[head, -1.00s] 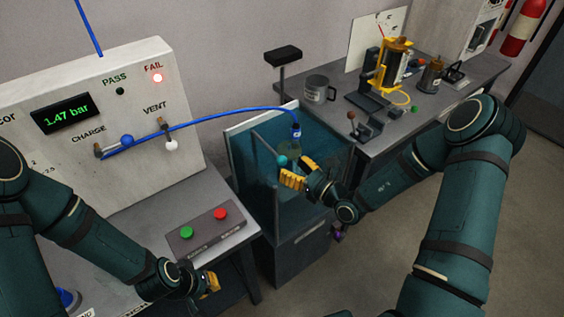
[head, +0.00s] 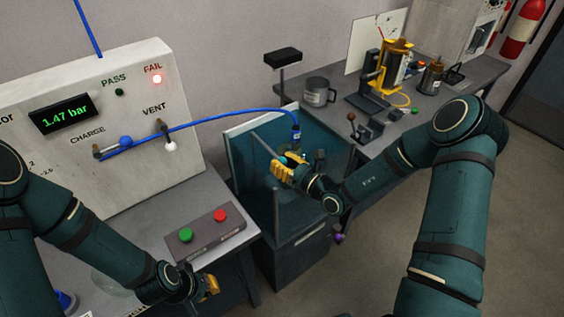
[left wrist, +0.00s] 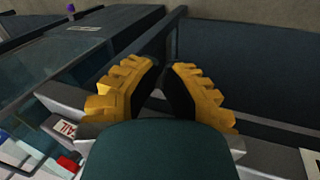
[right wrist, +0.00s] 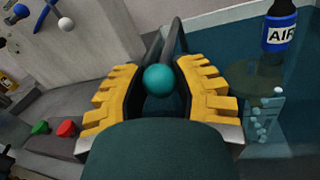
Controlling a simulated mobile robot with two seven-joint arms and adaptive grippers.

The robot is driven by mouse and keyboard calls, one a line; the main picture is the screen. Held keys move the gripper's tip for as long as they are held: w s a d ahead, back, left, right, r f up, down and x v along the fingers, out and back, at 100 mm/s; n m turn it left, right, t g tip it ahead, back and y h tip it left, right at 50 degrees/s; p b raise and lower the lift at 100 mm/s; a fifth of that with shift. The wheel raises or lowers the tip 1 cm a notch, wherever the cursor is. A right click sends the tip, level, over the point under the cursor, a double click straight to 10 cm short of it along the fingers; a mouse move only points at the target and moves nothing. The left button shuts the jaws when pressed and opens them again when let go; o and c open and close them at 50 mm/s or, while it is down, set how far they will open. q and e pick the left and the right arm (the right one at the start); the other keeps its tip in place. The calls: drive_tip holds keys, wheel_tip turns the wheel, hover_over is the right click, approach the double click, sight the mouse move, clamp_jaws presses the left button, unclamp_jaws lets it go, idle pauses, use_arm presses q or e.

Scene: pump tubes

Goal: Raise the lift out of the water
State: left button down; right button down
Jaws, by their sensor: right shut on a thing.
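The lift's teal ball knob (right wrist: 160,80) sits between the yellow fingers of my right gripper (right wrist: 162,88) in the right wrist view. That gripper is shut on the knob, and in the head view my right gripper (head: 284,168) is over the tank and mostly hides the knob. The water tank (head: 252,190) has glassy blue sides.
The tester panel (head: 120,110) reads 1.47 bar with its FAIL lamp (head: 157,78) lit. A button box (head: 205,232) with green and red buttons lies on the left bench. A mug (head: 318,92) and a yellow fixture (head: 393,70) stand on the right bench.

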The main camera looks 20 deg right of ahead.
drive_tip(key=shift+r+p, duration=0.5)
drive_tip(key=shift+r, duration=0.1)
wheel_tip(320, 180, up, 21)
drive_tip(key=p, duration=1.6)
drive_tip(key=shift+r+p, duration=0.2)
drive_tip(key=shift+p, duration=0.1)
drive_tip(key=shift+w+r, duration=0.1)
drive_tip(key=c, duration=0.6)
unclamp_jaws()
drive_tip(key=shift+c, duration=0.2)
